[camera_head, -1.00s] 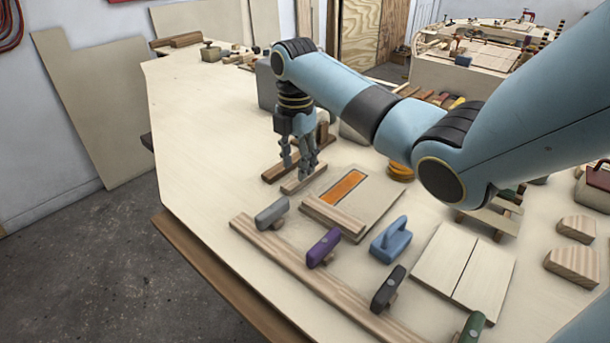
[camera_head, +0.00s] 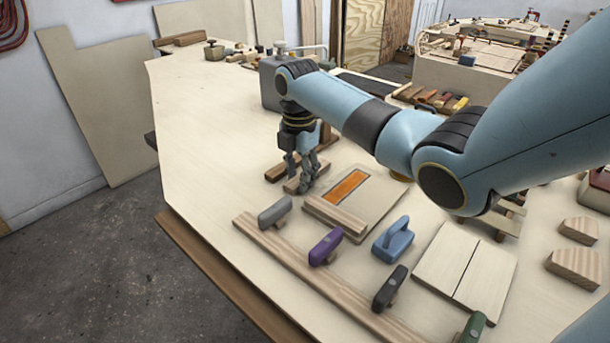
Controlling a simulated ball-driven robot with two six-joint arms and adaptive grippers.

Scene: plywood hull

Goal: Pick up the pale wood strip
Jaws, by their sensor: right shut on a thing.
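The pale wood strip (camera_head: 291,187) lies on the plywood bench top, left of the board with the orange patch. My right gripper (camera_head: 304,187) points down over its middle and is shut on it, hiding that part. The strip's two ends show on either side of the fingers. I cannot see a gap between the strip and the bench. My left gripper is not in view.
A darker strip (camera_head: 275,174) lies just behind. The board with an orange patch (camera_head: 347,185) is close on the right. In front, several coloured clamps stand along a long wooden rail (camera_head: 285,252). The bench's left side (camera_head: 205,130) is clear.

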